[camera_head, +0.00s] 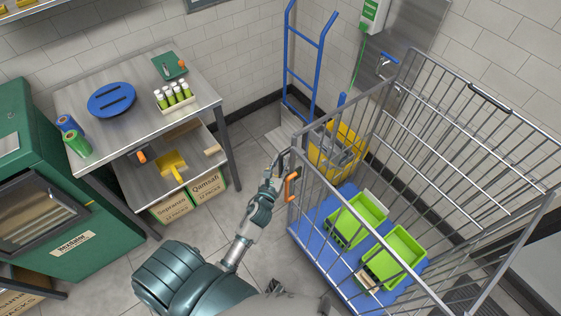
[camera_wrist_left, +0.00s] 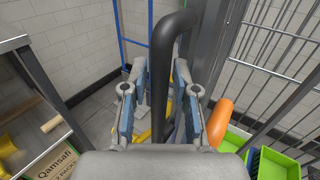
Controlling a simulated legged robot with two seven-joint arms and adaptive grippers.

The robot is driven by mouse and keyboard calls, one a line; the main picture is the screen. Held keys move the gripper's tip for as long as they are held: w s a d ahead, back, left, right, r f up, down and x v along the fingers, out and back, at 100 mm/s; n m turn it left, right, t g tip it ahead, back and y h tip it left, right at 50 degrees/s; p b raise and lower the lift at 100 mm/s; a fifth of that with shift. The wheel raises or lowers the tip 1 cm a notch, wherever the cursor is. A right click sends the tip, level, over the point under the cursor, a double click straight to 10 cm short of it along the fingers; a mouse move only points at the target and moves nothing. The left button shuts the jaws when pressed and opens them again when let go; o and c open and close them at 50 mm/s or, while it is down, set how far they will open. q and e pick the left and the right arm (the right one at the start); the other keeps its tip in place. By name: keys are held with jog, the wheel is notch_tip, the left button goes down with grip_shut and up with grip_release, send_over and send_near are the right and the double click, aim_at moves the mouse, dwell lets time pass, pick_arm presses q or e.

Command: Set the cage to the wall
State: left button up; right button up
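The cage (camera_head: 408,165) is a grey wire roll cage with a blue base (camera_head: 306,232), standing right of centre in the head view. A black bar (camera_wrist_left: 166,60) curves up at its near left corner post, beside an orange handle (camera_head: 291,186); the orange handle also shows in the left wrist view (camera_wrist_left: 219,122). My left gripper (camera_head: 277,166) is at that corner. In the left wrist view its two fingers (camera_wrist_left: 160,105) stand on either side of the black bar, with gaps showing between bar and fingers. My right gripper is not in view.
Green crates (camera_head: 357,220) lie in the cage. A blue hand truck (camera_head: 304,60) and yellow bucket (camera_head: 338,150) stand behind it, by the tiled wall (camera_head: 245,50). A steel table (camera_head: 140,125) and green machine (camera_head: 95,235) stand left. Bare floor (camera_head: 222,215) lies between.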

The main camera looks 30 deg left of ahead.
pick_arm(q)
jog(key=shift+d, duration=0.25)
jog(key=c, duration=0.3)
jog(key=shift+a, duration=0.2)
grip_shut()
jog(key=shift+a, duration=0.1)
